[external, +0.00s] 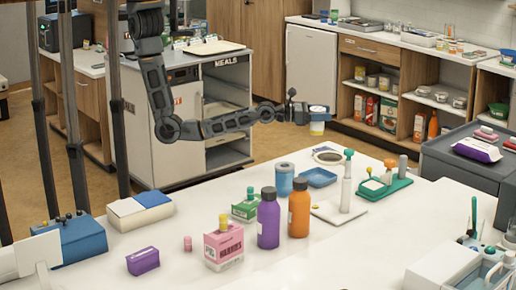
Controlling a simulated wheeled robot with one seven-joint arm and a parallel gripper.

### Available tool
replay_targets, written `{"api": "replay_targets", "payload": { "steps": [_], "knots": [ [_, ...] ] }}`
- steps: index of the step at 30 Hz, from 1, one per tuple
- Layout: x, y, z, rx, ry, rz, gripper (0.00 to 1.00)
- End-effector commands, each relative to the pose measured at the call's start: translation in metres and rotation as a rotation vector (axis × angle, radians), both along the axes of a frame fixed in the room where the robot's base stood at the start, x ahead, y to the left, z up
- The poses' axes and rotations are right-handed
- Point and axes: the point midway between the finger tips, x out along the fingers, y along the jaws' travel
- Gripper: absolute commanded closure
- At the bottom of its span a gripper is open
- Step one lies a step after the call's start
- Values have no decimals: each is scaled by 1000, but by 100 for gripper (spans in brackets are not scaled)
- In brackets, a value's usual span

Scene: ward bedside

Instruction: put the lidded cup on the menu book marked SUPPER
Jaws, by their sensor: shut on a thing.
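My gripper (307,112) is at the end of the outstretched arm, raised above and behind the far edge of the white table. It is shut on a small pale cup (317,128) with a yellowish band and a blue top that looks like a lid. The cup hangs about upright in the air, clear of the table. I cannot make out the word SUPPER anywhere, and I cannot tell which thing is the menu book.
The white table (300,265) holds a purple bottle (268,220), an orange bottle (299,210), a blue canister (284,179), a pink box (223,247) and a green tray (384,188). A cart marked MEALS (215,110) stands behind. The table's front middle is clear.

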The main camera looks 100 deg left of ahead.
Motion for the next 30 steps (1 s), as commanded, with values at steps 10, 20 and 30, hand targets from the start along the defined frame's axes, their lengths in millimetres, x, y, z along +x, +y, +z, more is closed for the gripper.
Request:
{"api": "replay_targets", "payload": {
  "steps": [10, 20, 30],
  "knots": [
    [12, 27, -16, -2, -1, 4, 73],
    [22, 49, -32, -1, -1, 4, 73],
    [35, 76, -53, -3, -4, 7, 73]
  ]
}}
